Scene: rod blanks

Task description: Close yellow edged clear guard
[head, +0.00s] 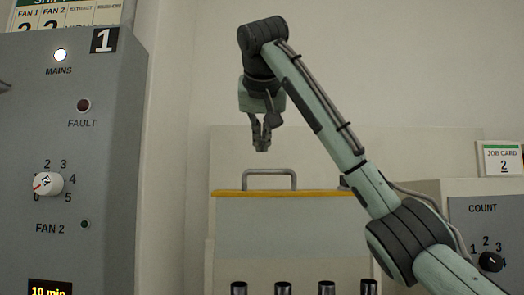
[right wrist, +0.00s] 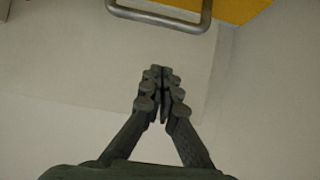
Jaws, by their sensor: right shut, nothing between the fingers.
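The clear guard (head: 290,222) with its yellow edge (head: 230,193) stands in the middle of the head view, behind my right arm. A grey handle (head: 270,173) rises from the yellow edge. My right gripper (head: 262,148) points down above the handle, shut and empty, apart from it in the picture. In the right wrist view the shut fingers (right wrist: 160,90) show over a pale surface, with the handle (right wrist: 158,20) and the yellow edge (right wrist: 225,8) at the top. My left gripper is not in view.
Several dark-topped rods (head: 283,288) stand at the bottom, below the guard. A grey control panel (head: 110,150) with a knob (head: 47,184) fills the left. A COUNT panel (head: 480,215) and a job card (head: 502,158) are at the right.

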